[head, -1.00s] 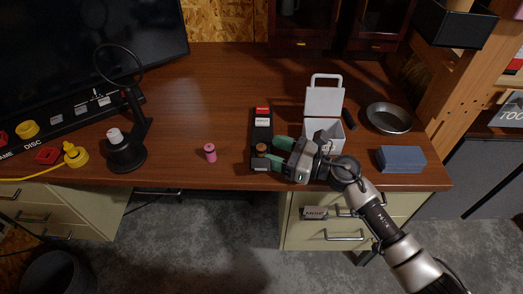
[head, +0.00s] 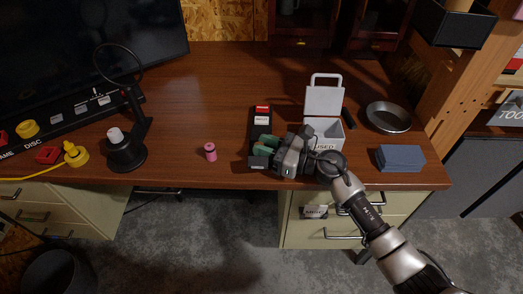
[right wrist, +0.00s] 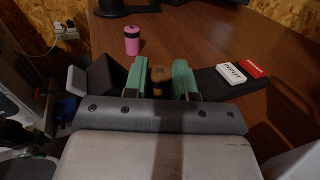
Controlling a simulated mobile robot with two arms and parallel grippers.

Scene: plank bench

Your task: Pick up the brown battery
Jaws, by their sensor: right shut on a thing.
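The brown battery (right wrist: 161,82) stands between the two green fingers of my right gripper (right wrist: 159,78) in the right wrist view. In the head view the right gripper (head: 265,147) is at the near end of the black tray (head: 260,133), and its fingers hide most or all of the battery. The right gripper is shut on the battery. I cannot tell whether the battery is lifted clear of the tray. My left gripper is not in view.
Red (head: 262,109) and white (head: 261,120) labelled blocks sit at the tray's far end. A pink cylinder (head: 210,152) stands to the left. A white bin (head: 324,134) with its lid up, a metal bowl (head: 388,117) and a blue block (head: 401,158) are to the right.

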